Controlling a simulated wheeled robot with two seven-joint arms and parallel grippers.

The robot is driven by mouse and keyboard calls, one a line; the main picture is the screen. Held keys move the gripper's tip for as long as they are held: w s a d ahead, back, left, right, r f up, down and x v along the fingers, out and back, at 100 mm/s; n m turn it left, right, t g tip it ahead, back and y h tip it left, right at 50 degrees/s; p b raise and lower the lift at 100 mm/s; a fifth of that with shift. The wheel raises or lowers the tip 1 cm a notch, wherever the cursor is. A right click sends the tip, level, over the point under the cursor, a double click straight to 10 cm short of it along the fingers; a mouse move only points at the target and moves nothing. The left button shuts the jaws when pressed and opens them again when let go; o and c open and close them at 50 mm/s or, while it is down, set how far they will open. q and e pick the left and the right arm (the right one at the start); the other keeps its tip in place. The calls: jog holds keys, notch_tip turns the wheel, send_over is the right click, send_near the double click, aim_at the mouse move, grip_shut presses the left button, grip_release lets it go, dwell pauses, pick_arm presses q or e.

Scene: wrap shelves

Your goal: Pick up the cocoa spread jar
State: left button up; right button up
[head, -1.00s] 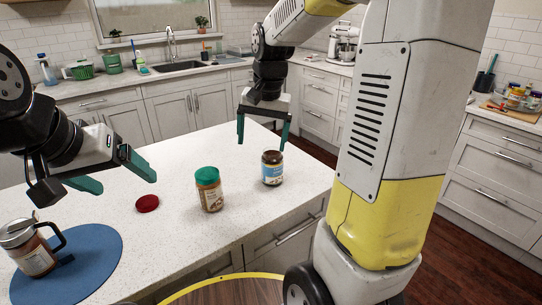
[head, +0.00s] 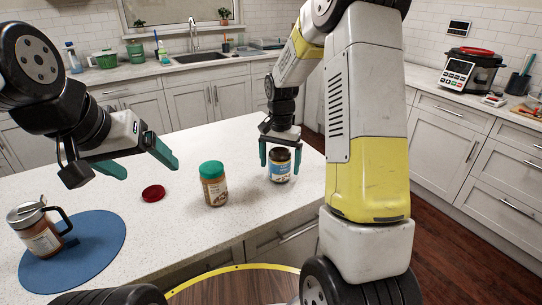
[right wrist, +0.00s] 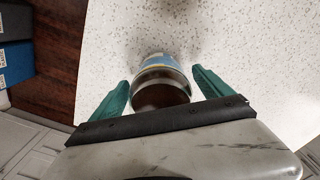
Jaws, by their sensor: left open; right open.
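The cocoa spread jar (head: 280,166) stands upright on the white counter, a dark jar with a black lid and a blue and white label. My right gripper (head: 280,160) is open, pointing down, with its green fingers on either side of the jar's upper part. In the right wrist view the jar (right wrist: 160,85) lies between the two open fingers (right wrist: 161,92); a small gap shows on each side. My left gripper (head: 147,160) is open and empty above the counter at the left.
A jar with a green lid (head: 213,184) stands left of the cocoa spread jar. A red lid (head: 153,193) lies on the counter (head: 165,235).

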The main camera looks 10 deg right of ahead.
jog(key=shift+f, duration=0.5)
grip_shut()
jog(key=shift+r, duration=0.2)
